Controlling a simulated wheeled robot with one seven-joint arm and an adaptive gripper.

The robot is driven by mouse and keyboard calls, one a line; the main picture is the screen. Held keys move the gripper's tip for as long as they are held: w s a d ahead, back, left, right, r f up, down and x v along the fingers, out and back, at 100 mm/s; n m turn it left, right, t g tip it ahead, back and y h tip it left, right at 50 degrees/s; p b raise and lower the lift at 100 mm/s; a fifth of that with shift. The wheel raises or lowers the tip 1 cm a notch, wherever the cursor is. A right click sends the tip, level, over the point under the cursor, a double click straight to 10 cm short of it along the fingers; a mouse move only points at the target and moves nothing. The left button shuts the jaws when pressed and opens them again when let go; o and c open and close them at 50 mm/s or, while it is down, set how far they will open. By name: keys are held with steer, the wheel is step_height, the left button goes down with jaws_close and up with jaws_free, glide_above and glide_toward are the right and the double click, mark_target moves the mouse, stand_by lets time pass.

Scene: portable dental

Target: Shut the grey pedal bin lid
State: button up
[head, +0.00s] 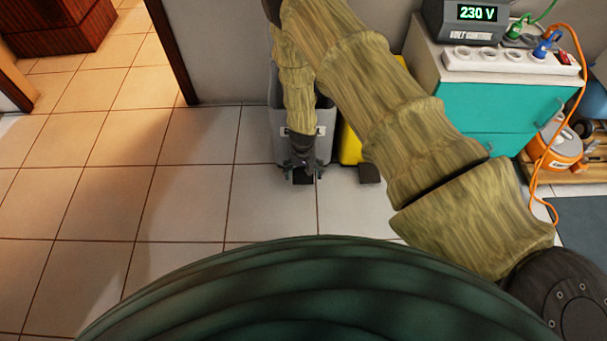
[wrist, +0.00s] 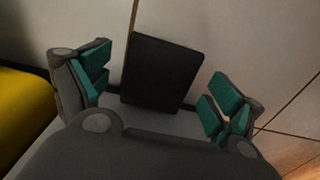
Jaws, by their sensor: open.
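The grey pedal bin (head: 323,145) stands on the tiled floor against the wall, below my arm. My arm covers much of its front and top, so I cannot tell how its lid stands. My gripper (head: 303,174) is low at the front foot of the bin, pointing down, open and empty. In the wrist view, a flat black pedal (wrist: 162,70) lies between the spread green-padded fingers of my gripper (wrist: 160,82), with a gap on each side. I cannot tell whether anything touches it.
A yellow bin (head: 349,145) with its own dark pedal (head: 369,173) stands close on the right; its yellow side (wrist: 22,110) shows in the wrist view. A teal drawer cabinet (head: 500,100) with a power strip (head: 510,60) is farther right. Floor (head: 185,200) at left is clear.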

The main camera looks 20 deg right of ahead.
steer(key=shift+f, duration=0.1)
steer(key=shift+c, duration=0.4)
steer(key=c, duration=1.4)
steer(key=shift+o, duration=0.2)
steer(key=shift+s+p, duration=0.15)
steer(key=shift+p, duration=0.3)
steer(key=shift+f, duration=0.4)
steer(key=shift+s, duration=0.1)
steer(key=o, duration=1.4)
steer(key=shift+o, duration=0.2)
steer(key=shift+r, duration=0.1)
